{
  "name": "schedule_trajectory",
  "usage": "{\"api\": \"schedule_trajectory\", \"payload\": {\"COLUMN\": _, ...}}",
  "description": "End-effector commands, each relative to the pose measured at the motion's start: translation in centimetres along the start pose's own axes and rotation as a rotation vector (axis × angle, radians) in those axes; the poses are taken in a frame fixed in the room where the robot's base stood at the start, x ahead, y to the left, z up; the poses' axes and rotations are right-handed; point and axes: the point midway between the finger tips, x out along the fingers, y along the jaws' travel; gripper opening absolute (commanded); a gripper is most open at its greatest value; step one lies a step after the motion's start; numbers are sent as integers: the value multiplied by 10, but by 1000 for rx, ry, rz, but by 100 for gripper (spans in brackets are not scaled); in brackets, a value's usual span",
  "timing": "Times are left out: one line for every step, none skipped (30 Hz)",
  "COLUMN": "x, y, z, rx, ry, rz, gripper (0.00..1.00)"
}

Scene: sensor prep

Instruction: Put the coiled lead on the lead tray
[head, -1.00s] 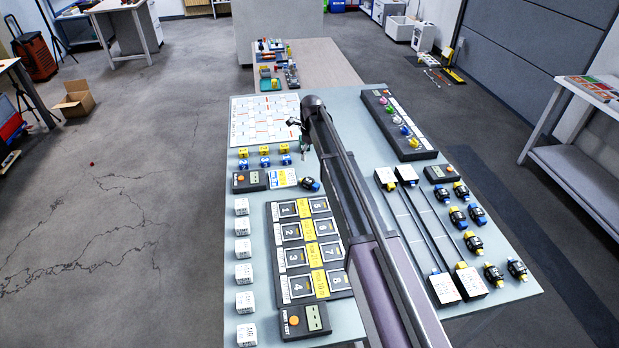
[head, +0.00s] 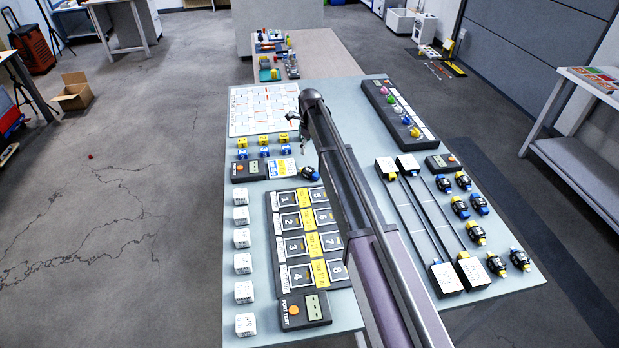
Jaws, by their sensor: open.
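Several small black coiled leads with yellow or blue ends lie at the right of the table; one is this coiled lead (head: 460,207). A single coiled lead (head: 310,173) with blue and yellow parts lies at the centre left, beside a yellow-and-white card. I cannot tell which one the task means. No lead tray can be identified for certain. My gripper (head: 302,145) is open, small in view and partly hidden by my arm. It appears over the table near the numbered cubes, above the single coil in the picture. I see nothing held in it.
A numbered panel (head: 307,228) stands at the centre, with white cubes (head: 241,215) along the left edge. A dark rack with coloured knobs (head: 401,110) is at the back right. A white grid board (head: 264,108) is at the back left.

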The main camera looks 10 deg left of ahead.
Motion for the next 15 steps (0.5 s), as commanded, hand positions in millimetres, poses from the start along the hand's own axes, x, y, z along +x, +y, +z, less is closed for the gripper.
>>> {"api": "schedule_trajectory", "payload": {"x": 8, "y": 0, "z": 0, "rx": 0, "ry": 0, "rz": 0, "gripper": 97}}
{"api": "schedule_trajectory", "payload": {"x": 11, "y": 0, "z": 0, "rx": 0, "ry": 0, "rz": 0, "gripper": 97}}
{"api": "schedule_trajectory", "payload": {"x": 14, "y": 0, "z": 0, "rx": 0, "ry": 0, "rz": 0, "gripper": 97}}
{"api": "schedule_trajectory", "payload": {"x": 16, "y": 0, "z": 0, "rx": 0, "ry": 0, "rz": 0, "gripper": 97}}
{"api": "schedule_trajectory", "payload": {"x": 18, "y": 0, "z": 0, "rx": 0, "ry": 0, "rz": 0, "gripper": 97}}
{"api": "schedule_trajectory", "payload": {"x": 21, "y": 0, "z": 0, "rx": 0, "ry": 0, "rz": 0, "gripper": 97}}
{"api": "schedule_trajectory", "payload": {"x": 24, "y": 0, "z": 0, "rx": 0, "ry": 0, "rz": 0, "gripper": 97}}
{"api": "schedule_trajectory", "payload": {"x": 26, "y": 0, "z": 0, "rx": 0, "ry": 0, "rz": 0, "gripper": 97}}
{"api": "schedule_trajectory", "payload": {"x": 29, "y": 0, "z": 0, "rx": 0, "ry": 0, "rz": 0, "gripper": 97}}
{"api": "schedule_trajectory", "payload": {"x": 31, "y": 0, "z": 0, "rx": 0, "ry": 0, "rz": 0, "gripper": 97}}
{"api": "schedule_trajectory", "payload": {"x": 34, "y": 0, "z": 0, "rx": 0, "ry": 0, "rz": 0, "gripper": 97}}
{"api": "schedule_trajectory", "payload": {"x": 37, "y": 0, "z": 0, "rx": 0, "ry": 0, "rz": 0, "gripper": 97}}
{"api": "schedule_trajectory", "payload": {"x": 39, "y": 0, "z": 0, "rx": 0, "ry": 0, "rz": 0, "gripper": 97}}
{"api": "schedule_trajectory", "payload": {"x": 41, "y": 0, "z": 0, "rx": 0, "ry": 0, "rz": 0, "gripper": 97}}
{"api": "schedule_trajectory", "payload": {"x": 44, "y": 0, "z": 0, "rx": 0, "ry": 0, "rz": 0, "gripper": 97}}
